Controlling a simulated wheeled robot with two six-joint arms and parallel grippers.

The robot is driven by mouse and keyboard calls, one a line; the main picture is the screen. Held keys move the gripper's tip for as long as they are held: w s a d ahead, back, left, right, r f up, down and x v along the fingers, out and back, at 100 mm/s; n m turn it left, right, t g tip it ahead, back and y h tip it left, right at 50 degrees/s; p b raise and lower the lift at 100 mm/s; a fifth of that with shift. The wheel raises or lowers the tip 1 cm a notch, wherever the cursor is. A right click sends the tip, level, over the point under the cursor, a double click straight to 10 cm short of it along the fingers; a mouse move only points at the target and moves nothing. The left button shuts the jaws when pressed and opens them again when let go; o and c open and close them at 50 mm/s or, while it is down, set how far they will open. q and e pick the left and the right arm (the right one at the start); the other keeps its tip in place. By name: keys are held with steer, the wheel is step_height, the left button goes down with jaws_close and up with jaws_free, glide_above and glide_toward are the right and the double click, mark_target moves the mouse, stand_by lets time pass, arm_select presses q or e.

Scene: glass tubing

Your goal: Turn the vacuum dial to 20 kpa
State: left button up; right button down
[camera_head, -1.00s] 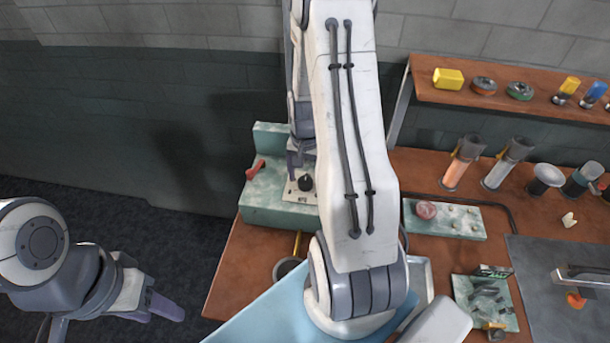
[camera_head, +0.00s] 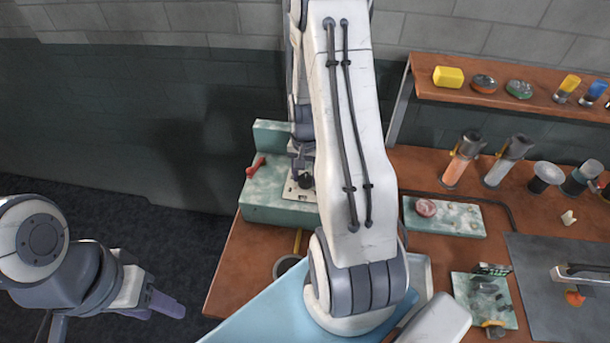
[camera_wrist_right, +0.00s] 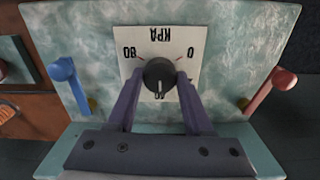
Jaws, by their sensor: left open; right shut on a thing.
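The vacuum dial is a black round knob (camera_wrist_right: 159,74) on a white plate (camera_wrist_right: 188,38). The plate reads KPA, 80 and 0, upside down in the right wrist view. The knob's light mark points to the bottom of that view, between my fingers; any scale number there is unclear. My right gripper (camera_wrist_right: 159,80) is shut on the knob, one finger on each side. In the head view the dial (camera_head: 305,181) shows just below my right gripper (camera_head: 300,164), partly behind my arm. My left gripper (camera_head: 165,304) is open and empty, off the bench at the lower left.
The dial's green marbled box (camera_head: 265,205) has a red lever (camera_head: 256,167); a blue lever (camera_wrist_right: 63,70) shows on its other side in the right wrist view. A shelf (camera_head: 540,105) and several tubes stand to the right. My right arm hides the bench centre.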

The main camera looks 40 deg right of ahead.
mark_target(306, 178)
steer(key=n, duration=0.6)
steer(key=shift+n+b, duration=0.3)
steer(key=shift+n, duration=2.4)
steer(key=shift+c, duration=1.5)
jaws_free()
step_height(306, 178, up, 11)
steer(key=b, duration=0.1)
steer(key=shift+f+b, duration=0.2)
steer(key=shift+b, duration=0.15)
